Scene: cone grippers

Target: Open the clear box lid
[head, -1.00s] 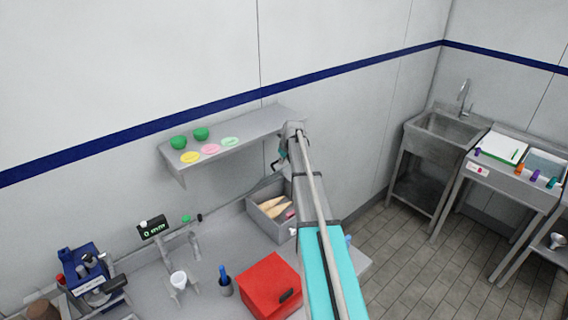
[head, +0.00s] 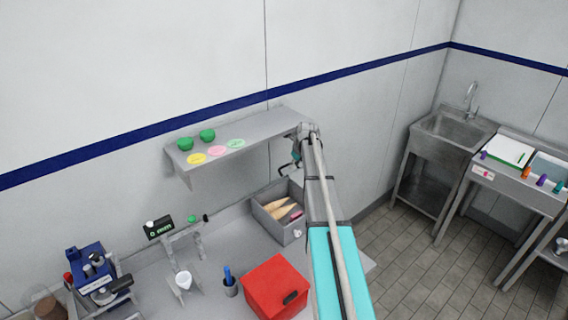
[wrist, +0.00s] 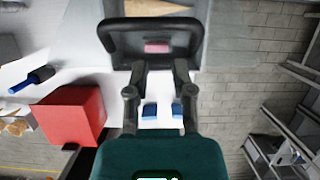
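A grey-walled box (head: 262,213) stands on the counter below the shelf, with tan cones (head: 281,206) and a pink item inside. I cannot make out a clear lid over it; a small pale knob (head: 297,233) shows at its front right. My gripper (head: 294,160) is above the box, near the shelf's right end, partly hidden by my arm. In the wrist view, my gripper's fingers (wrist: 159,72) are apart with nothing seen between their tips. A dark rounded frame (wrist: 150,22) lies just beyond them; whether they touch it is unclear. A cone (wrist: 158,7) and the pink item show past them.
A red box (head: 272,287) and a cup of blue pens (head: 229,284) stand left of my arm. The shelf (head: 261,130) holds green bowls and coloured discs. A blue device (head: 90,272) is at far left. A sink (head: 452,128) stands right, across open floor.

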